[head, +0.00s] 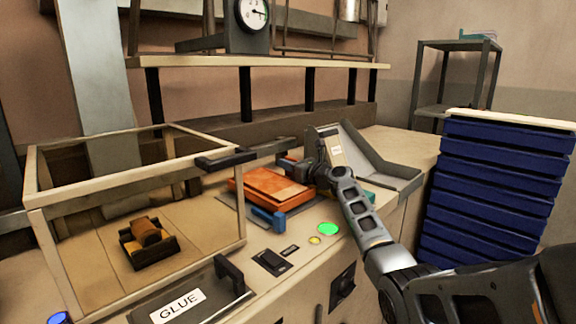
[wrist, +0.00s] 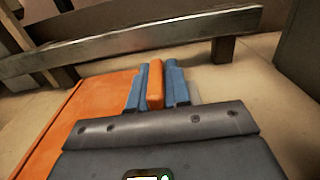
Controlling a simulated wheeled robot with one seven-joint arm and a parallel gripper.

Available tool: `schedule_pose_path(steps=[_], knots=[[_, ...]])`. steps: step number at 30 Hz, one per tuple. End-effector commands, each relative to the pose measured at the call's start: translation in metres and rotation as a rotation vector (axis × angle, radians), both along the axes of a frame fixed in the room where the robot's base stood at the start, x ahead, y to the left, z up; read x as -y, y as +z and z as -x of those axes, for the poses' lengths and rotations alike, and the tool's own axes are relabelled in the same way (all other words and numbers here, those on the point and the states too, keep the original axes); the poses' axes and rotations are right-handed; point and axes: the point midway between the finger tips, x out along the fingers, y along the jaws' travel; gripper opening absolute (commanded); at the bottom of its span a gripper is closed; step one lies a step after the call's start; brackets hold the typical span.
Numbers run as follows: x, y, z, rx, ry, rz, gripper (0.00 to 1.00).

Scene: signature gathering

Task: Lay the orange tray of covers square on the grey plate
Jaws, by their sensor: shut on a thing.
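The flat orange tray (head: 268,184) lies roughly level at the middle of the bench in the head view. In the wrist view its orange surface (wrist: 70,110) fills the left side. My gripper (wrist: 155,85) has its two blue fingers shut on an upright orange tab of the tray. In the head view my gripper (head: 300,172) is at the tray's right side. A strip of what looks like the grey plate (head: 228,199) shows at the tray's left edge; the tray hides most of it. I cannot tell whether the tray touches it or is square to it.
A blue block (head: 268,218) stands at the tray's front corner. A framed glass box (head: 130,175) is on the left, a grey angled trough (head: 385,165) on the right. A green button (head: 328,229) and a GLUE lid (head: 190,300) are in front. Blue stacked trays (head: 495,190) stand at right.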

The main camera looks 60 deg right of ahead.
Motion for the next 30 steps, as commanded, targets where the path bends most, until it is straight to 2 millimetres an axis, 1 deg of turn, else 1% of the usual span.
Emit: schedule_pose_path(steps=[1, 5, 6, 12, 14, 21, 23, 26, 27, 30], knots=[[-0.001, -0.012, 0.0, -0.007, 0.0, -0.012, 0.0], [-0.001, -0.015, 0.001, -0.01, 0.0, -0.015, 0.0], [-0.001, -0.017, 0.001, -0.012, 0.0, -0.016, 0.19], [-0.001, -0.019, 0.002, -0.013, -0.001, -0.019, 0.38], [-0.001, -0.019, 0.002, -0.013, -0.001, -0.019, 0.43], [0.0, -0.018, 0.003, -0.013, -0.003, -0.018, 0.43], [0.0, -0.014, 0.003, -0.013, -0.003, -0.018, 0.43], [0.001, -0.002, 0.003, -0.012, -0.004, -0.016, 0.43], [-0.001, -0.006, 0.01, -0.012, -0.005, -0.018, 0.43], [-0.005, -0.004, 0.027, -0.008, -0.005, -0.016, 0.43]])
